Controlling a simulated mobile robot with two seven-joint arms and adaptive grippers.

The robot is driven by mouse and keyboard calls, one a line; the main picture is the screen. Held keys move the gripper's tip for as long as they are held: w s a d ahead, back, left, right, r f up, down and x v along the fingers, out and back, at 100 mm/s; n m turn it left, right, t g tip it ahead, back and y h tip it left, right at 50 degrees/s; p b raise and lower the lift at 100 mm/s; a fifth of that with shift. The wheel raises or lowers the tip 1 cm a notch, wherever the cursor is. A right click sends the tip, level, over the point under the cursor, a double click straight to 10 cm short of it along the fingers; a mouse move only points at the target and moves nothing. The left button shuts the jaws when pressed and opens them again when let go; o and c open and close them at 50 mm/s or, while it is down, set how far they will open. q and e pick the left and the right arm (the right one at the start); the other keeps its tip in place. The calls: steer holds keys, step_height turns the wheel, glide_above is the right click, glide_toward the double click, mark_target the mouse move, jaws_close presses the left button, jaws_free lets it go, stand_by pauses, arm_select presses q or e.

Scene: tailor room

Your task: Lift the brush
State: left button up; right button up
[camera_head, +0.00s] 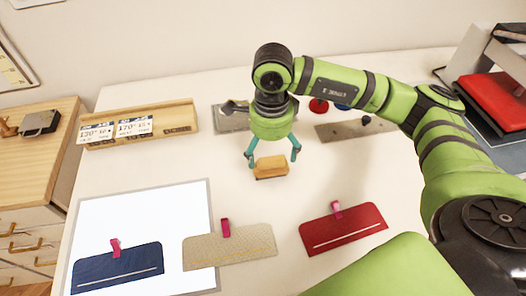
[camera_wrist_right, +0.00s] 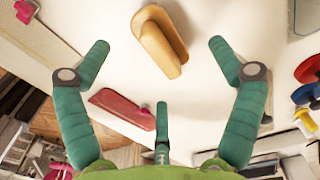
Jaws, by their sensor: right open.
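The brush (camera_head: 270,167) is a small tan wooden block lying on the white table. My right gripper (camera_head: 272,156) hangs over it with its teal fingers spread to either side, and nothing is between them in its grasp. In the right wrist view the brush (camera_wrist_right: 160,42) lies beyond the open fingers, in the gap between the two upper fingertips (camera_wrist_right: 158,48). The fingers look apart from the brush; their exact height above the table is hard to tell. My left gripper is in neither view.
Three clipped fabric pieces, navy (camera_head: 118,268), beige (camera_head: 230,247) and red (camera_head: 343,228), lie in front. A wooden tray (camera_head: 180,117) stands at the left. A grey plate (camera_head: 343,131) and a red spool (camera_head: 318,105) lie behind. The table right around the brush is clear.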

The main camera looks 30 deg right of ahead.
mark_target(272, 170)
steer(key=shift+s+f, duration=0.2)
steer(key=shift+f, duration=0.2)
steer(key=f+p, duration=0.1)
steer(key=s+f+p, duration=0.1)
steer(key=f, duration=0.1)
steer(key=shift+s+d+p, duration=0.1)
steer(key=shift+p, duration=0.25)
steer(key=shift+w+f, duration=0.25)
steer(key=shift+f, duration=1)
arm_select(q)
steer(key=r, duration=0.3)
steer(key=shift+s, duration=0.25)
arm_select(e)
steer(key=c, duration=1.3)
